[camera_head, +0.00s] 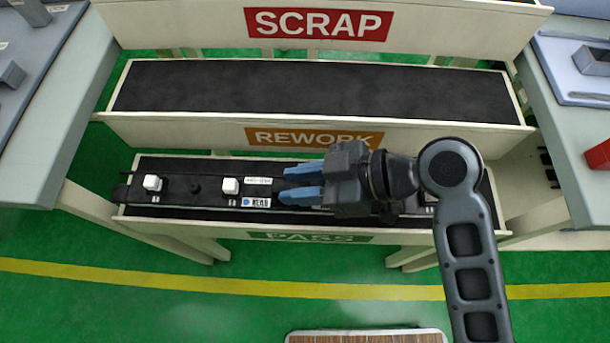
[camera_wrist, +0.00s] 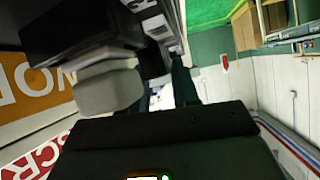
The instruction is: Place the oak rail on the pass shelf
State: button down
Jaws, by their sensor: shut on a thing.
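A long black rail (camera_head: 213,188) with white clips and white labels lies along the pass shelf (camera_head: 200,213), the lowest shelf. I cannot confirm that it is the oak one; its labels are too small to read. Its left end reaches the shelf's left edge, and my arm hides much of its right part. My gripper (camera_head: 285,185), with blue fingers, is shut on the rail right of the second white clip. Whether the rail rests on the shelf or hangs just above it I cannot tell. In the wrist view, a dark part of the rail (camera_wrist: 75,25) and a white clip (camera_wrist: 108,88) show close up.
The rework shelf (camera_head: 320,90) above is empty, and its front board overhangs the back of the pass shelf. The scrap shelf's board (camera_head: 180,25) is higher still. Grey tables stand left (camera_head: 50,110) and right (camera_head: 585,130). A brown slatted top (camera_head: 365,337) shows at the bottom edge.

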jog(key=w, duration=0.1)
jog(key=w+f, duration=0.2)
jog(key=shift+w+d, duration=0.15)
jog(key=shift+d, duration=0.1)
jog(key=shift+f, duration=1.95)
jog(key=c, duration=0.8)
grip_release()
jog(key=shift+d, duration=0.1)
jog(key=v, duration=1.2)
